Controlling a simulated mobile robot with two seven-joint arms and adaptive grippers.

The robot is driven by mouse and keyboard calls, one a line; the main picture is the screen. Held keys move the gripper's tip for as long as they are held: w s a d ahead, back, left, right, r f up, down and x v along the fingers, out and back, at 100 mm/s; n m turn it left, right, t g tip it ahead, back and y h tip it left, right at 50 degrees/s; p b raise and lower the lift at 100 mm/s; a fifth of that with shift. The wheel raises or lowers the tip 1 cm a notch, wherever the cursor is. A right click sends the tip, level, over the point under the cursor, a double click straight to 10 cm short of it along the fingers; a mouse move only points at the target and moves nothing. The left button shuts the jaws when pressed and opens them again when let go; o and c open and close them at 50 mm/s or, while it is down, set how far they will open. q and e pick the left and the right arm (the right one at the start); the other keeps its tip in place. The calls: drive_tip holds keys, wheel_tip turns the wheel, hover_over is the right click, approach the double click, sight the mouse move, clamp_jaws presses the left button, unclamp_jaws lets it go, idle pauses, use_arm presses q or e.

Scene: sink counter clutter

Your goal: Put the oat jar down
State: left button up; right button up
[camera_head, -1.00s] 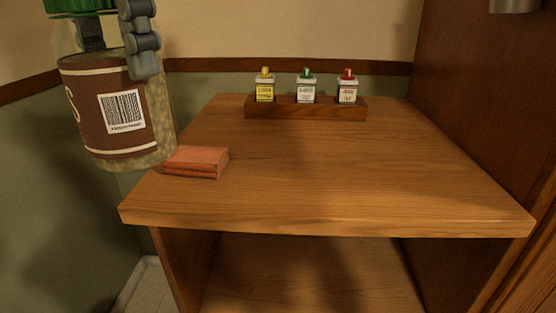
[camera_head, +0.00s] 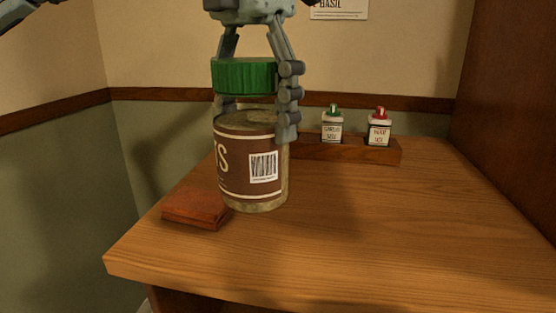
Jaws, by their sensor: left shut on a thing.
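The oat jar (camera_head: 238,187) is a clear jar with a green lid, a brown label and a barcode. It is upright, and its base appears over the wooden counter top (camera_head: 380,230), just right of a red-brown block (camera_head: 196,208). I cannot tell whether the base touches the wood. My right gripper is not in view.
A wooden rack behind the jar holds a green-topped bottle (camera_head: 332,125) and a red-topped bottle (camera_head: 379,128). A dark wood panel (camera_head: 510,120) stands at the right. The counter's middle and right are clear.

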sight(277, 156)
use_arm(q)
drive_tip(key=d+f, duration=0.1)
drive_tip(key=w+d, duration=0.1)
drive_tip(key=shift+w+d+f, duration=0.2)
drive_tip(key=shift+d+f, duration=0.15)
drive_tip(key=shift+f, duration=0.5)
wheel_tip(277, 156, down, 2)
drive_tip(key=shift+f, duration=0.25)
drive_tip(key=shift+w+f, duration=0.1)
drive_tip(key=shift+f, duration=0.2)
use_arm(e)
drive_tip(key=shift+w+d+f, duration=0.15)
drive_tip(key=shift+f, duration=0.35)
use_arm(q)
drive_tip(key=shift+f, duration=0.1)
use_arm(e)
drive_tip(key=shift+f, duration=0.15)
use_arm(q)
drive_tip(key=o, duration=1.2)
drive_tip(key=shift+f, duration=0.1)
drive_tip(key=o, duration=0.4)
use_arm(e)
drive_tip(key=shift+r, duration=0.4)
